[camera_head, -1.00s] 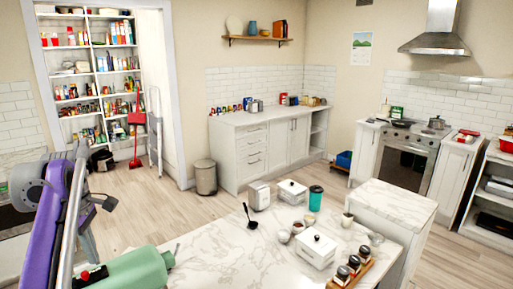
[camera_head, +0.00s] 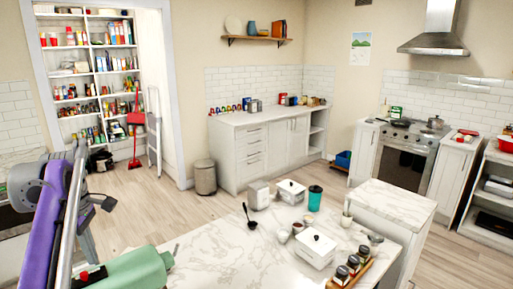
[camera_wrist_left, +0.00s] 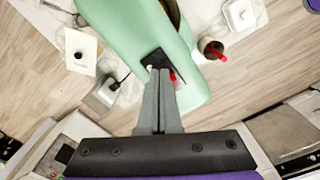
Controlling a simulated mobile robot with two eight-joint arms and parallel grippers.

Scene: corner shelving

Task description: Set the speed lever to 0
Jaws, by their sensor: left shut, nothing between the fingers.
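A pale green stand mixer (camera_head: 130,270) stands at the lower left of the head view, cut off by the frame's bottom edge. It fills the upper middle of the left wrist view (camera_wrist_left: 125,28). On its side is a black plate (camera_wrist_left: 156,60) with a small red knob (camera_wrist_left: 172,77), seemingly the speed lever. Red and black also show on the mixer in the head view (camera_head: 88,276). My left gripper (camera_wrist_left: 159,73) is shut and empty, its fingertips at the black plate, just left of the red knob. Whether they touch is unclear. The lever's setting cannot be read. My right gripper is out of view.
The marble counter (camera_head: 215,255) holds a white box (camera_head: 315,249), a spice rack (camera_head: 350,268), a ladle (camera_head: 250,221) and a teal cup (camera_head: 314,199) right of the mixer. Marble is bare between mixer and box. A dark cup with a red item (camera_wrist_left: 212,48) shows in the wrist view.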

